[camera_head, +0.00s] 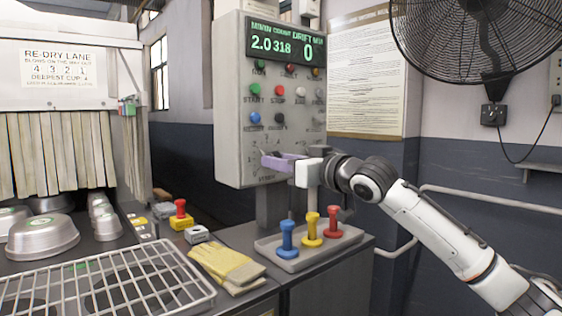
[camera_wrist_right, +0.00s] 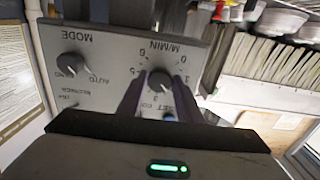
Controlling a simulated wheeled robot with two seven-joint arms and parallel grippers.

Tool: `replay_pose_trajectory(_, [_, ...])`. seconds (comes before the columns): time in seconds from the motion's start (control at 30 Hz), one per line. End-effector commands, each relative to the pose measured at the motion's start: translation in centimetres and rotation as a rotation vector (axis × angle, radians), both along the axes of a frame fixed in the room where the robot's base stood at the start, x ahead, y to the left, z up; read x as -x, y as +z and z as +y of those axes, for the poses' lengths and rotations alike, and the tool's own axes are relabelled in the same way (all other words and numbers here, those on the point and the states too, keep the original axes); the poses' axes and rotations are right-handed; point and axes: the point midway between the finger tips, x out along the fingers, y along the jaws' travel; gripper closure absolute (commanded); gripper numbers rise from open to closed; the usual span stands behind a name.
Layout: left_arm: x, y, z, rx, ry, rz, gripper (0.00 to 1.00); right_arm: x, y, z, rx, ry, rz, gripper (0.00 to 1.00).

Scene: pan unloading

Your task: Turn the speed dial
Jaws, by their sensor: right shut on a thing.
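The control box (camera_head: 229,110) stands on a post at the middle of the head view, with a green display reading 2.0, 318 and 0. The speed dial (camera_wrist_right: 160,80) is a dark round knob on the box's lower face, with a scale marked M/MIN around it in the right wrist view. My right gripper (camera_head: 272,158) reaches the box from the right. In the wrist view its purple-grey fingers (camera_wrist_right: 159,93) lie on either side of the dial, shut on it. In the head view the fingers hide the dial. My left gripper is not in view.
A MODE knob (camera_wrist_right: 72,65) sits beside the dial. Coloured buttons (camera_head: 278,91) are above. Below, a grey tray (camera_head: 325,248) holds blue, yellow and red handled pieces. Gloves (camera_head: 226,264), a wire rack (camera_head: 100,285) and metal pans (camera_head: 42,238) lie left. A fan (camera_head: 480,40) hangs upper right.

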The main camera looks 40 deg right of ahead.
Motion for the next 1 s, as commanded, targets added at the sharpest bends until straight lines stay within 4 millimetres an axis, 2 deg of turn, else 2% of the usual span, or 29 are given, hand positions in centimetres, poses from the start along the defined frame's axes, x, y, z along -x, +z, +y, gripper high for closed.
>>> replay_pose_trajectory(0.27, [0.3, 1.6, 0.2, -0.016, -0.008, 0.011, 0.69, 0.0, 0.3, 0.0, 0.126, 0.000, -0.005, 0.90])
replay_pose_trajectory(0.6, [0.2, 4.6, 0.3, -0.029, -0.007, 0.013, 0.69, 0.0, 0.4, -0.1, 0.409, 0.001, -0.026, 0.90])
replay_pose_trajectory(1.0, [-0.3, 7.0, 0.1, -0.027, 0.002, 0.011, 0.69, 0.0, 0.2, -0.1, 0.677, 0.002, -0.050, 0.90])
